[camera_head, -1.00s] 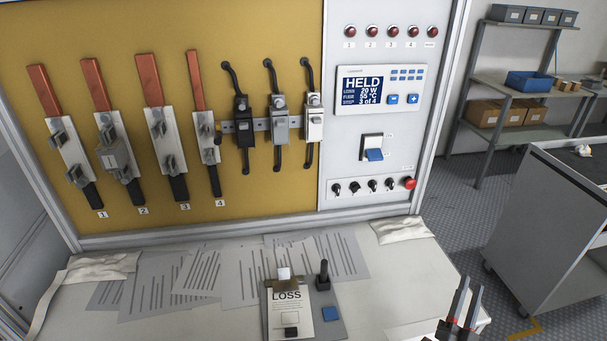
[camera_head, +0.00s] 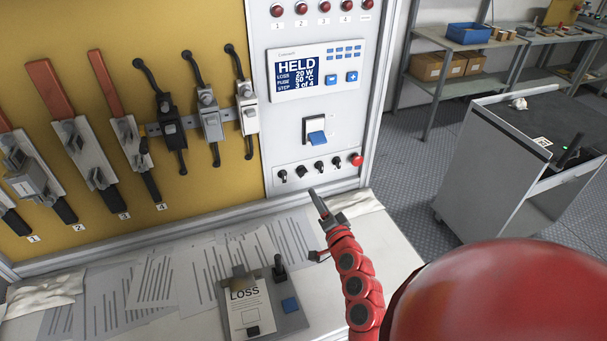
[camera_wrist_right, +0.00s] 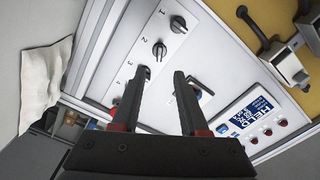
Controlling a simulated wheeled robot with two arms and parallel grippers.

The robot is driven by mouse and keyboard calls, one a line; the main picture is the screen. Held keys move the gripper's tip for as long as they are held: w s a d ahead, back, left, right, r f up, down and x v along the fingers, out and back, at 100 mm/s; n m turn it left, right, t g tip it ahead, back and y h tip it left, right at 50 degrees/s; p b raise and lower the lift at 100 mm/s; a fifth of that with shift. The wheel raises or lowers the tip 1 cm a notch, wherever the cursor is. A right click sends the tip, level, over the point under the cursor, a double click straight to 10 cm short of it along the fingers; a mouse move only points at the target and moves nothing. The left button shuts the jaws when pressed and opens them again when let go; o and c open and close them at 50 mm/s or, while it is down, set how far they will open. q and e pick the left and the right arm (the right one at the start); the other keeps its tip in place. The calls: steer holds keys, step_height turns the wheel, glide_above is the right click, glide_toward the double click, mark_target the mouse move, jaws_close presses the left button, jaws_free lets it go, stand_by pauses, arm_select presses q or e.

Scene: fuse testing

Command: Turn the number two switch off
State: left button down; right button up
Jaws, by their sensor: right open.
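The number two switch (camera_wrist_right: 159,50) is a small black rotary knob on the white panel, beside a printed 2 in the right wrist view. In the head view it is the second knob (camera_head: 301,171) from the left in the bottom row. Knobs one (camera_wrist_right: 178,24) and three (camera_wrist_right: 142,73) sit on either side; a finger partly hides the fourth. My right gripper (camera_head: 315,228) is open and empty, below and in front of the row, apart from the knobs. Its fingers (camera_wrist_right: 158,105) point toward the panel. The knob's setting is too small to tell. My left gripper is not in view.
A red button (camera_head: 356,160) ends the knob row. Above are a blue rocker (camera_head: 316,138) and a display (camera_head: 318,74) reading HELD. Lever switches (camera_head: 210,118) stand on the yellow board. A grey cart (camera_head: 490,170) stands right.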

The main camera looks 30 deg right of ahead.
mark_target(304, 175)
steer(key=x, duration=1)
steer(key=shift+a, duration=0.1)
steer(key=shift+s, duration=0.1)
jaws_close()
